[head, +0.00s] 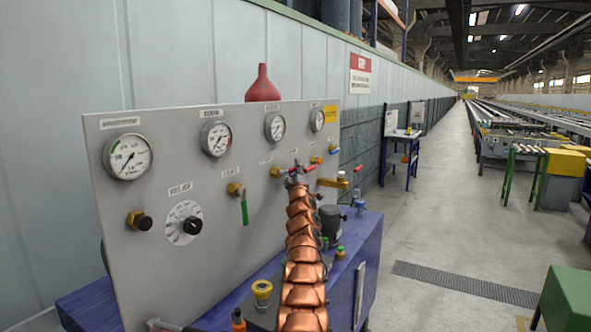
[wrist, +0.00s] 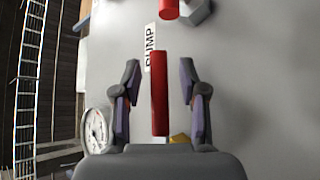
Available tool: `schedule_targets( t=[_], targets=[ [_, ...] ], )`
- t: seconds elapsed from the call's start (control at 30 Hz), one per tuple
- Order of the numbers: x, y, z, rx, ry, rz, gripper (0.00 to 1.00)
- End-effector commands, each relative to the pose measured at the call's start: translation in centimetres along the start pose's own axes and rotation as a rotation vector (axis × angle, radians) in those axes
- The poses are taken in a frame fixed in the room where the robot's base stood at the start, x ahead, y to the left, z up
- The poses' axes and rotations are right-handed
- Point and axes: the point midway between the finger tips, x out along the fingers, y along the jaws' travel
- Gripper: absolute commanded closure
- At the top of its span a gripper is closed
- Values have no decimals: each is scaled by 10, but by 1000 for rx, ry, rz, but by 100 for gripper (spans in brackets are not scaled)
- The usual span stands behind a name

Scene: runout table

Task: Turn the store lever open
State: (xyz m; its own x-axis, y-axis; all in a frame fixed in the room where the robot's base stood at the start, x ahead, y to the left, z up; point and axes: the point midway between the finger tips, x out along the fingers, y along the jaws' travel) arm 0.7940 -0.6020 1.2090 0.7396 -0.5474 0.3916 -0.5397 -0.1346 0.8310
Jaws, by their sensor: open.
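A red lever handle (wrist: 159,95) lies between the two fingers of my open gripper (wrist: 160,72) in the wrist view, with a gap on each side. A bit of brass (wrist: 180,138) shows at its lower end. In the head view my gripper (head: 297,172) is up against the panel, hiding most of this red handle (head: 283,170), which sits beside a brass valve body (head: 275,171). A label reading DUMP (wrist: 150,45) is past the handle's far end. No label reading STORE is legible, so I cannot confirm which lever it names.
The grey panel (head: 165,255) carries several gauges, a green lever (head: 245,210) hanging down, and a blue-handled valve (head: 334,150). Another red handle (wrist: 168,8) is close beyond my fingers. A brass tap (head: 332,182) juts out at right. The aisle floor (head: 430,230) is clear.

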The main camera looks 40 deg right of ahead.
Motion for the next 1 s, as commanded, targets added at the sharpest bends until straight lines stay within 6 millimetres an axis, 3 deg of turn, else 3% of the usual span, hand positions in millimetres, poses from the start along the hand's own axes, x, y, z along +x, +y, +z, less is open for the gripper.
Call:
schedule_targets(
  t=[0.17, 0.57, 1.0],
  targets=[
    [0, 0, 0, 0, 0, 0, 58],
    [0, 0, -1, 0, 1, 0, 99],
    [0, 0, -1, 0, 2, 1, 100]
  ],
)
